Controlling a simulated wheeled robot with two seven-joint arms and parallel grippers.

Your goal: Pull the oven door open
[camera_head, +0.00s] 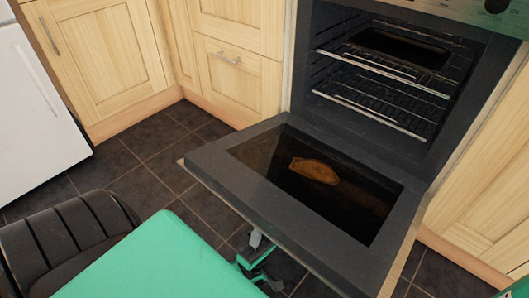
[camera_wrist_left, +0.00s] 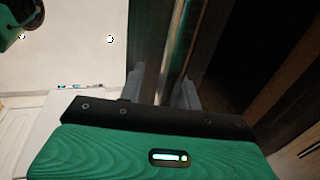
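The oven (camera_head: 375,75) stands at the upper right in the head view, its cavity exposed. Its door (camera_head: 235,180) is swung far down, hinged at the bottom, with a dark frame and a dark glass panel. My left gripper (camera_head: 258,248) is at the door's outer edge, left of its middle, and partly hidden by my green arm. In the left wrist view, the fingers of my left gripper (camera_wrist_left: 162,88) stand apart, with the door's edge (camera_wrist_left: 178,45) running between or just beyond them. Contact is unclear. The handle is not clearly seen. My right gripper is not in view.
Wire racks (camera_head: 385,95) and a dark tray (camera_head: 400,47) are inside the oven. A tan shape (camera_head: 314,170) shows on the door glass, perhaps a reflection. Wooden cabinets (camera_head: 235,65) flank the oven. A white appliance (camera_head: 35,110) stands left. Dark floor tiles (camera_head: 135,160) between are clear.

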